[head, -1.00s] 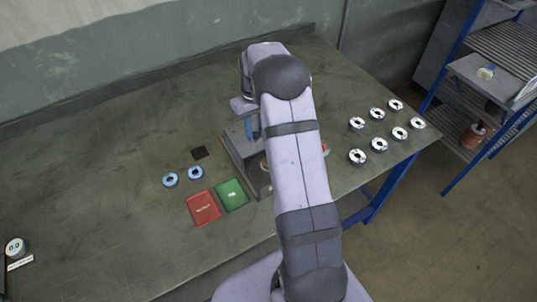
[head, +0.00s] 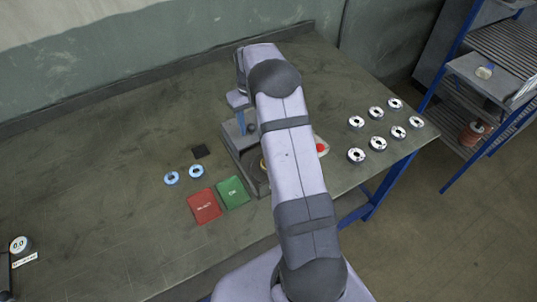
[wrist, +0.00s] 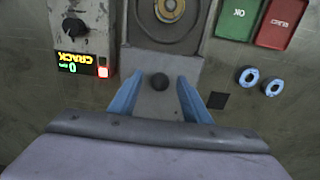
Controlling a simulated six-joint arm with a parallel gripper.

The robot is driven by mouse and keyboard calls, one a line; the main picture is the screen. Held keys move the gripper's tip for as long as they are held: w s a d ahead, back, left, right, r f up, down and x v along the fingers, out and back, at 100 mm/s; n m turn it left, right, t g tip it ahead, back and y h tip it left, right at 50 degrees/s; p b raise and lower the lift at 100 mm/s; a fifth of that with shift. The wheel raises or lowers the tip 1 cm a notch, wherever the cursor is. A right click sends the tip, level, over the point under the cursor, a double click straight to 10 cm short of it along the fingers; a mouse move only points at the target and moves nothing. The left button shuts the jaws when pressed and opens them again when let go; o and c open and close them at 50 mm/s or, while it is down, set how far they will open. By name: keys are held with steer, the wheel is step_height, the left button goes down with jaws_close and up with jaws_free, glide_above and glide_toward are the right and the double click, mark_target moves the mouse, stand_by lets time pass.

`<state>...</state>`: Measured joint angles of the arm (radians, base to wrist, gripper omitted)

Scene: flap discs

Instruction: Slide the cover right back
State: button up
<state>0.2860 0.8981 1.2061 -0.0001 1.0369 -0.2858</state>
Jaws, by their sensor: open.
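In the head view my gripper (head: 241,122) is over the far end of the grey fixture (head: 236,152); my arm hides part of the fixture.
Green (head: 232,192) and red (head: 205,206) pads, two blue-rimmed discs (head: 171,178) and a black square (head: 200,151) lie left of the fixture. A red button (head: 320,147) and several discs (head: 377,144) are to the right. A box reading "CRACK" (wrist: 80,64) stands beside the fixture.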

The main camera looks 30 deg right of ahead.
steer(key=shift+r+p, duration=2.85)
steer(key=shift+r, duration=1.1)
